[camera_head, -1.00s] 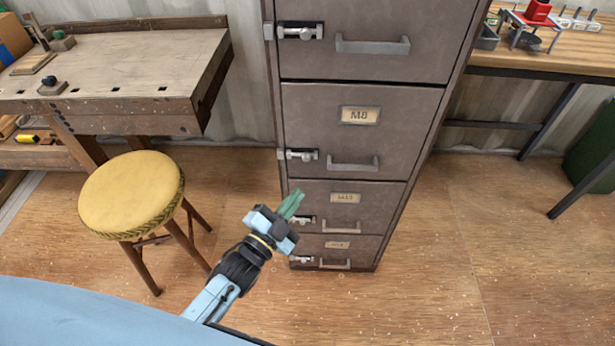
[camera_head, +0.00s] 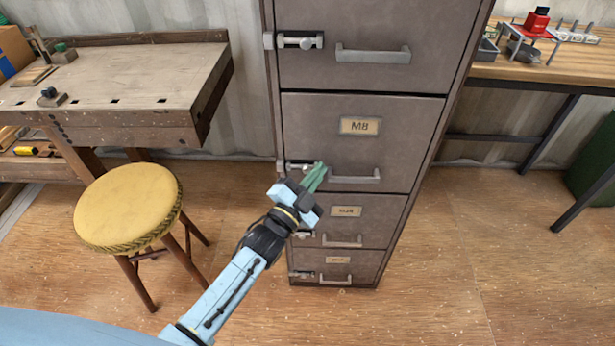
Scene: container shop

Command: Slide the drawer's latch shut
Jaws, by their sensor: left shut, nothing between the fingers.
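A tall brown metal filing cabinet (camera_head: 362,110) stands in the middle, with its drawers closed flush. Each drawer has a silver slide latch at its left edge. The top visible latch (camera_head: 300,41) is in clear view. The latch on the M8 drawer (camera_head: 291,166) is partly covered by my left gripper (camera_head: 318,167). The left gripper's green fingers are shut and empty, pointing up and right in front of that latch and left of the drawer's handle (camera_head: 355,175). I cannot tell whether they touch the latch. My right gripper is not in view.
A yellow round stool (camera_head: 129,206) stands left of my left arm. A wooden workbench (camera_head: 130,75) is at the left, and another table (camera_head: 560,60) with red-and-metal tools is at the right. The floor right of the cabinet is clear.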

